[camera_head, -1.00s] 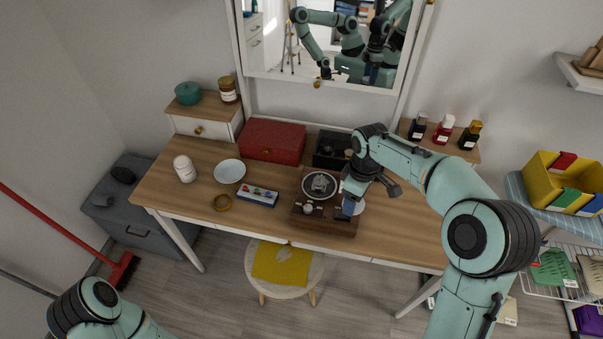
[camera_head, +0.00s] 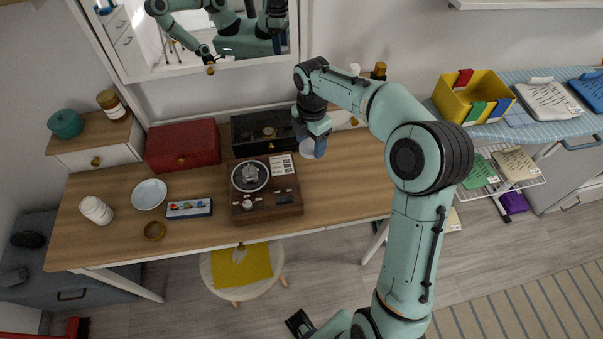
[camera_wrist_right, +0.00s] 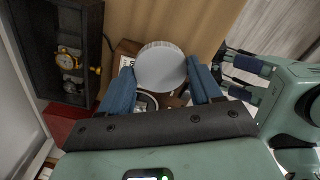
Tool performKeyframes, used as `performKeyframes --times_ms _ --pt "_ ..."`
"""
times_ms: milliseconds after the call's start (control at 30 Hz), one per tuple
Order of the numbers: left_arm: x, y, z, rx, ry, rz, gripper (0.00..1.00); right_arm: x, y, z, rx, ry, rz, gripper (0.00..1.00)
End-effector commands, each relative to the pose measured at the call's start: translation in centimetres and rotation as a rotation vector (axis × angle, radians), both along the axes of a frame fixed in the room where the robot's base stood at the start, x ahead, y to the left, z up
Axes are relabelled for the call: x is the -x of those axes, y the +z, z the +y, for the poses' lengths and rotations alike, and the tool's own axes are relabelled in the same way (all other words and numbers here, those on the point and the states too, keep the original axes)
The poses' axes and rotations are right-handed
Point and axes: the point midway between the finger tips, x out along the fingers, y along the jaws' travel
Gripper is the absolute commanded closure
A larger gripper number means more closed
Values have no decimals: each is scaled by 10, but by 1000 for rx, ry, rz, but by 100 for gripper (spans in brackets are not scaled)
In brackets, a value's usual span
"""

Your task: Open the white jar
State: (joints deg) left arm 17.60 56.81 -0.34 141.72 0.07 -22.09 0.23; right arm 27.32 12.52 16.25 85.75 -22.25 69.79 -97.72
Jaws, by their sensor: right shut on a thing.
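A white jar (camera_head: 97,210) stands at the left end of the wooden desk; whether a lid is on it is unclear. My right gripper (camera_head: 311,143) is over the right half of the desk, far from that jar. It is shut on a round white lid (camera_wrist_right: 161,68) with a ribbed rim, which sits between the blue fingers in the right wrist view and shows partly in the head view (camera_head: 307,149). Whether more lies beneath the lid is hidden. My left gripper (camera_wrist_right: 242,77) shows at the right of the right wrist view, its blue fingers apart and empty.
The desk (camera_head: 345,180) holds a white bowl (camera_head: 150,194), a tape ring (camera_head: 154,230), a blue box (camera_head: 189,208), a brown turntable (camera_head: 268,203), a red box (camera_head: 183,146) and a black watch case (camera_head: 262,133). The desk is clear right of the turntable.

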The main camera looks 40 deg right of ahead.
Motion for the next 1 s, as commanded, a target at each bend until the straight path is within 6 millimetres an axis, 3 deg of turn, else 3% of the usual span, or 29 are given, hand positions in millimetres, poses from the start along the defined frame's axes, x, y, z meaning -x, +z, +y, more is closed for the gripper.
performKeyframes --times_ms 33,200,400,667,900,1000 --pt "2 -4 0 0 0 2 4 2 -18 0 -2 0 7 73" --pt "4 -10 0 -1 0 5 4 1 -64 0 -2 -1 6 72" --pt "6 -14 0 0 0 7 4 1 -103 1 -2 -1 2 72" --pt "6 -16 0 0 0 7 4 0 -122 0 0 -1 2 72" --pt "8 -19 0 0 0 9 4 1 -156 0 -1 -1 2 72" --pt "8 -19 0 -1 0 8 4 0 -157 0 0 -1 -1 72"
